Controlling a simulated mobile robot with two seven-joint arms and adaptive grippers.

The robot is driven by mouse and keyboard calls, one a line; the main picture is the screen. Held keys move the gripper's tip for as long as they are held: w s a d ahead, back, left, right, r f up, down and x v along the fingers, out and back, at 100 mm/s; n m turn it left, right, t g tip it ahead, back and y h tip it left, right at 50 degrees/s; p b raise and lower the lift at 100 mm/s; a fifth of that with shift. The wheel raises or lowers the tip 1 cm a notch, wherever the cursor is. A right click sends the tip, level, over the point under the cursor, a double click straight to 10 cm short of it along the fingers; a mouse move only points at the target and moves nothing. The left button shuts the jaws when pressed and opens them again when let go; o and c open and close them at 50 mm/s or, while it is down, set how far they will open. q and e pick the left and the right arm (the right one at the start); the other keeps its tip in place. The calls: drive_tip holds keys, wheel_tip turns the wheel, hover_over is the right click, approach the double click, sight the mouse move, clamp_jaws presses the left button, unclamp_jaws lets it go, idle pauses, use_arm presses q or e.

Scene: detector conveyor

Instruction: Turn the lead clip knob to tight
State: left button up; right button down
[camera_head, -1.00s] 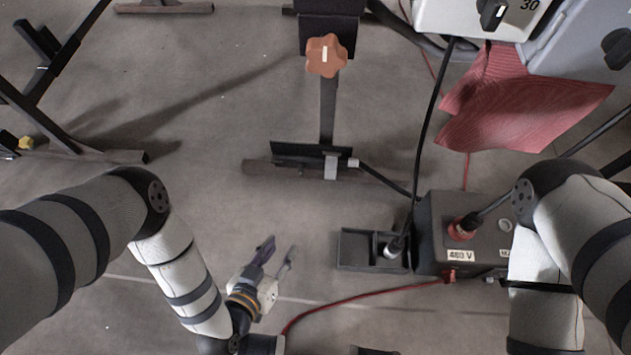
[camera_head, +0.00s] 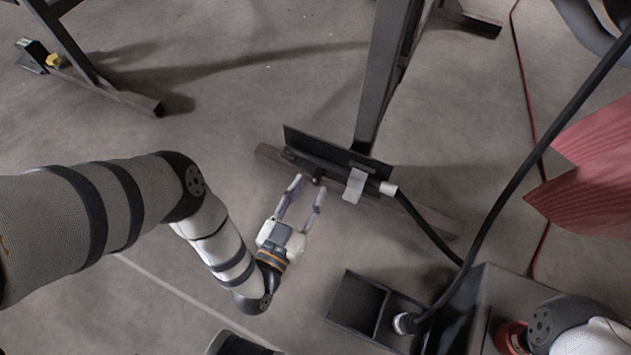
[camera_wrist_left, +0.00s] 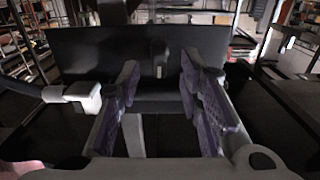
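A black plate with a bar (camera_head: 335,152) stands at the foot of the post. A small dark knob-like part (camera_head: 318,181) sticks out of its near side; it also shows in the left wrist view (camera_wrist_left: 158,54). I cannot read its setting. A pale grey clip block (camera_head: 354,185) sits to its right, beside the white cable end (camera_head: 388,188); the block shows at the left of the wrist view (camera_wrist_left: 86,97). My left gripper (camera_head: 309,187) is open, its fingers pointing at the plate; in the wrist view the knob-like part appears between the fingertips (camera_wrist_left: 158,82). Contact is unclear. My right gripper is out of view.
A black cable (camera_head: 433,232) runs right from the clip. A black open box (camera_head: 357,300) and a dark unit (camera_head: 500,285) stand at lower right. A red cloth (camera_head: 590,175) hangs at right.

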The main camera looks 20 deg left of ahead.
sight(315, 182)
use_arm(q)
drive_tip(key=shift+w+b, duration=0.4)
drive_tip(key=shift+w, duration=1.1)
clamp_jaws()
drive_tip(key=shift+d+m+p, duration=0.1)
drive_tip(key=shift+m+p, duration=0.2)
drive_tip(key=m+p, duration=0.1)
drive_tip(key=m, duration=0.2)
drive_tip(key=shift+d+p, duration=0.1)
drive_tip(key=shift+p, duration=0.3)
drive_tip(key=m+p, duration=0.1)
drive_tip(key=m, duration=0.3)
drive_tip(key=shift+m, duration=0.3)
drive_tip(key=m, duration=0.4)
drive_tip(key=shift+f+m+p, duration=0.2)
drive_tip(key=shift+m+p, duration=0.1)
drive_tip(key=shift+p, duration=0.05)
drive_tip(key=m, duration=0.4)
drive_tip(key=shift+s+f+m, duration=0.1)
drive_tip(key=shift+m, duration=0.6)
